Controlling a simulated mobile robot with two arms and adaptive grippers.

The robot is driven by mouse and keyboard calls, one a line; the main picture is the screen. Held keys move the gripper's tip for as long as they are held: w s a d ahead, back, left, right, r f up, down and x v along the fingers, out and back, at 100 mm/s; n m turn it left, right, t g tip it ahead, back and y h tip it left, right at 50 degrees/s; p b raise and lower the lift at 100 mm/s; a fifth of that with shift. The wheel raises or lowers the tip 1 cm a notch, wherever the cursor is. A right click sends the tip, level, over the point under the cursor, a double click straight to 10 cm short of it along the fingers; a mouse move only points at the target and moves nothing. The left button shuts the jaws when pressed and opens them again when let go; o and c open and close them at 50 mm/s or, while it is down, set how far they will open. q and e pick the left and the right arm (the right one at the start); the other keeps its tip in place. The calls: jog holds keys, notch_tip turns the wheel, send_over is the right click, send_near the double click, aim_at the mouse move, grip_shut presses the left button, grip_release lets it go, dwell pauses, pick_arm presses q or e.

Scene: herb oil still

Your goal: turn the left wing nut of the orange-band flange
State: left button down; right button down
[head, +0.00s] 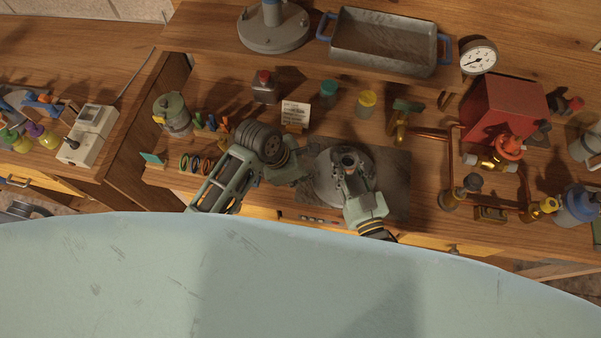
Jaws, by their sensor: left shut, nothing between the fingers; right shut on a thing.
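A round grey metal piece (324,183) sits on a dark mat (396,190) at the front middle of the bench in the head view. I cannot make out an orange band or wing nuts on it; both grippers and the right arm cover parts of it. My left gripper (306,173) is shut and empty at the left edge of this piece; I cannot tell whether it touches it. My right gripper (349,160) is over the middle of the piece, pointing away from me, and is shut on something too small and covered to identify.
Copper pipework with a red handwheel (510,147) and a red box (503,108) stand to the right. A small white card (296,114), a teal-capped jar (329,90) and a yellow-capped jar (367,100) stand behind. Coloured clips lie left of my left arm. A metal tray (384,42) sits at the back.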

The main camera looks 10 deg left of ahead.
pick_arm(q)
jog(key=shift+s+d+r, duration=0.15)
jog(key=shift+d+r, duration=0.05)
jog(key=shift+d, duration=0.45)
jog(key=shift+s+a+f, duration=0.15)
dwell(0.4)
jog(key=shift+w+a, duration=0.3)
jog(key=shift+w, duration=0.5)
jog(key=s+a, duration=0.1)
jog(key=s, duration=0.1)
jog(key=s+a, duration=0.1)
jog(key=s, duration=0.1)
jog(key=shift+a+f, duration=0.1)
jog(key=shift+a, duration=0.05)
jog(key=s+d+v, duration=0.1)
jog(key=v, duration=0.9)
jog(key=shift+d, duration=0.2)
jog(key=shift+s, duration=0.1)
